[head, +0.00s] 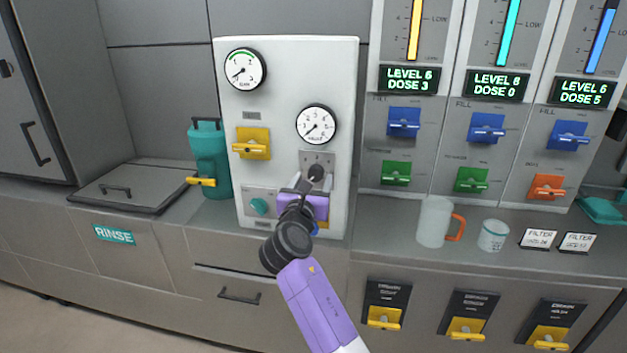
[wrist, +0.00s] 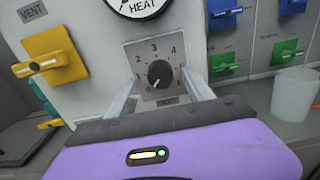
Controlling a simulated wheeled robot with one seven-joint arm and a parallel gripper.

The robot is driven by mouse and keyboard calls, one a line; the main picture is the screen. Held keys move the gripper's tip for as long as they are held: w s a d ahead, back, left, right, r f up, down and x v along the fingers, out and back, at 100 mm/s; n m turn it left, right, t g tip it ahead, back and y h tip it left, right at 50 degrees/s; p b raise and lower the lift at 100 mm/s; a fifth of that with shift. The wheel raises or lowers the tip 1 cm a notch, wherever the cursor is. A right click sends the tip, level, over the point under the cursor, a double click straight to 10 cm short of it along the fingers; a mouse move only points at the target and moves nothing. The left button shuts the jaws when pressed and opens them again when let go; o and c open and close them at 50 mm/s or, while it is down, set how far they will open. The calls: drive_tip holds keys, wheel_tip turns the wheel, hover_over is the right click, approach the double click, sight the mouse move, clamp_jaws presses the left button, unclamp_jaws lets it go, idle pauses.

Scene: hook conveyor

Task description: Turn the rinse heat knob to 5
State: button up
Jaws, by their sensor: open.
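The heat knob (wrist: 159,73) is a small dark round knob on a grey square dial plate (wrist: 140,52) with numbers around it. A pale mark on it appears to point to the lower left, near the low end of the scale. In the head view the knob (head: 315,173) sits low on the white panel, under the heat gauge (head: 316,124), whose needle points lower left. My gripper (wrist: 160,77) is open, with one pale finger on each side of the knob. Gaps show between fingers and knob; contact is not visible. In the head view my gripper (head: 314,184) partly covers the plate.
The white panel (head: 285,75) also carries a yellow vent handle (head: 252,143), a teal button (head: 258,206) and a second gauge (head: 245,69). A teal canister (head: 208,160) stands left. Blue and green levers, a mug (head: 434,222) and a cup (head: 493,236) are right.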

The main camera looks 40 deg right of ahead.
drive_tip(key=shift+w+d, duration=0.4)
drive_tip(key=shift+d, duration=0.15)
clamp_jaws()
drive_tip(key=shift+m, duration=0.3)
